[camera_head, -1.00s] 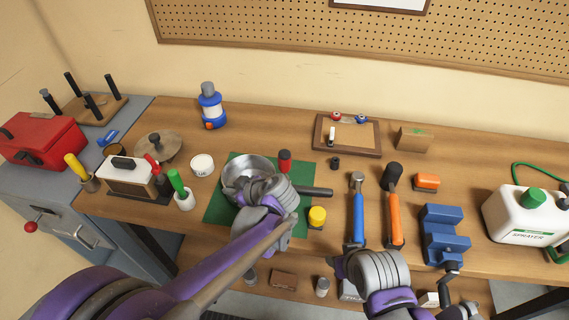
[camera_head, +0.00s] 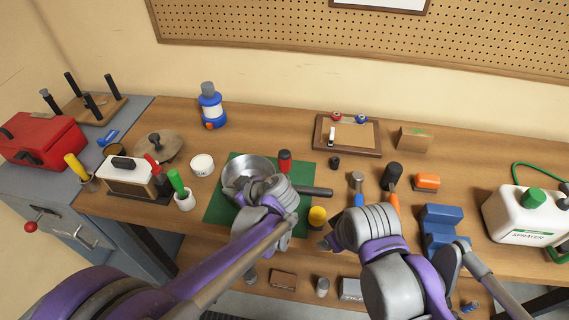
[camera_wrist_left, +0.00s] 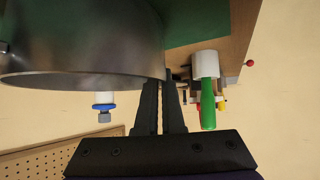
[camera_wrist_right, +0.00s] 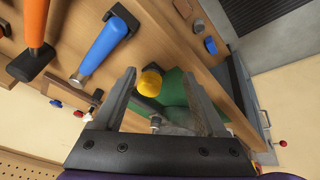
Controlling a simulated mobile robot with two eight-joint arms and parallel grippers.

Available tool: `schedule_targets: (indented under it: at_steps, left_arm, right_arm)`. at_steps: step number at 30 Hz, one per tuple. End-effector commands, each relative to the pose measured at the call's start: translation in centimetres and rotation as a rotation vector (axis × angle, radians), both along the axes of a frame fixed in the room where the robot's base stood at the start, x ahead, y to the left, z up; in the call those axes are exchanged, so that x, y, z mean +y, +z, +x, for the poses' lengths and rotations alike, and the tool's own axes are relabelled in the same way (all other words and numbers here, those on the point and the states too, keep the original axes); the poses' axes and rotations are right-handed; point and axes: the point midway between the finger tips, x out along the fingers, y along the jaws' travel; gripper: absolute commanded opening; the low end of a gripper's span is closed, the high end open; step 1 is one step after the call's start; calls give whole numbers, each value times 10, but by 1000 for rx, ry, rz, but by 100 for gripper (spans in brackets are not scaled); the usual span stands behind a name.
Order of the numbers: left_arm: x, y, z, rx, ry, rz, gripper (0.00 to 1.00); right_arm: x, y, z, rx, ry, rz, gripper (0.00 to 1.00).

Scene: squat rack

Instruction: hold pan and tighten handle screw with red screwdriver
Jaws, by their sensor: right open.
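The silver pan (camera_head: 247,170) rests on the green mat (camera_head: 215,205), its dark handle (camera_head: 318,191) pointing right. My left gripper (camera_wrist_left: 165,85) is at the pan's near wall. Its fingers are nearly together, seemingly with the wall between them. In the head view, my left arm hides the near side of the pan. A red-handled tool (camera_head: 152,164) stands at the left beside a white block. A short red-topped object (camera_head: 285,160) stands behind the pan handle. I cannot tell which is the screwdriver. My right gripper (camera_wrist_right: 160,75) is open and empty near a yellow-topped object (camera_wrist_right: 150,82). The handle screw is not discernible.
A green-handled tool (camera_head: 177,182) stands in a white cup at the left. A blue-handled hammer (camera_head: 357,185), an orange-handled hammer (camera_head: 392,178) and a blue vise (camera_head: 440,220) lie right of the pan. A white sprayer (camera_head: 520,215) stands far right.

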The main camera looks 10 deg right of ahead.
Motion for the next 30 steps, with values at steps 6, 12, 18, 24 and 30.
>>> schedule_targets:
  at_steps: [6, 12, 18, 24, 30]
  left_arm:
    - [0, 0, 0, -1, 0, 1, 0]
    - [0, 0, 0, -1, 0, 1, 0]
    - [0, 0, 0, -1, 0, 1, 0]
    - [0, 0, 0, -1, 0, 1, 0]
    - [0, 0, 0, -1, 0, 1, 0]
  right_arm:
    - [8, 23, 23, 49, 222, -81, 74]
    - [17, 41, 42, 93, 431, -149, 74]
    - [26, 58, 62, 133, 642, -208, 74]
    - [35, 73, 81, 170, 857, -259, 74]
    - [45, 86, 99, 203, 1075, -302, 74]
